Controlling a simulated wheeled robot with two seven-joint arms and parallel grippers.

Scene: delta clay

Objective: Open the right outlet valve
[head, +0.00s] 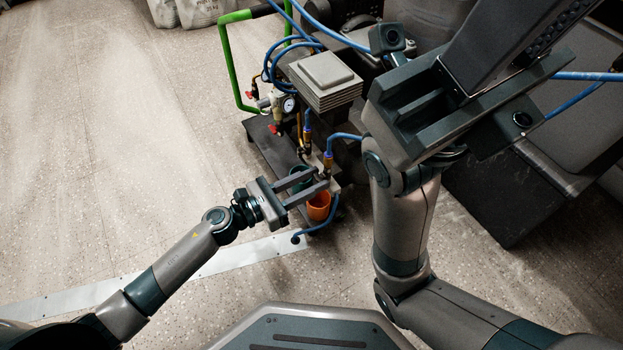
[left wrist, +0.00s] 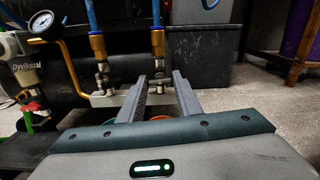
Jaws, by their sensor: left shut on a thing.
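The right outlet valve (left wrist: 158,74) sits on a pale manifold bar below a brass fitting and blue hose in the left wrist view. My left gripper (head: 322,179) reaches in from the left in the head view, at the front end of the machine. In the left wrist view its fingers (left wrist: 162,82) are on either side of the right valve and shut on it. The valve's handle is largely hidden between them. The left outlet (left wrist: 101,75), with its own brass fitting, stands beside it, clear of the fingers. My right gripper (head: 430,95) is raised at upper right; its fingertips are unclear.
An orange cup (head: 319,207) and a dark green cup (head: 300,178) stand below the outlets. A pressure gauge (head: 289,104) and red handles (head: 275,129) are farther back. A green rail (head: 230,65) borders the machine. The floor (head: 120,130) at left is clear.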

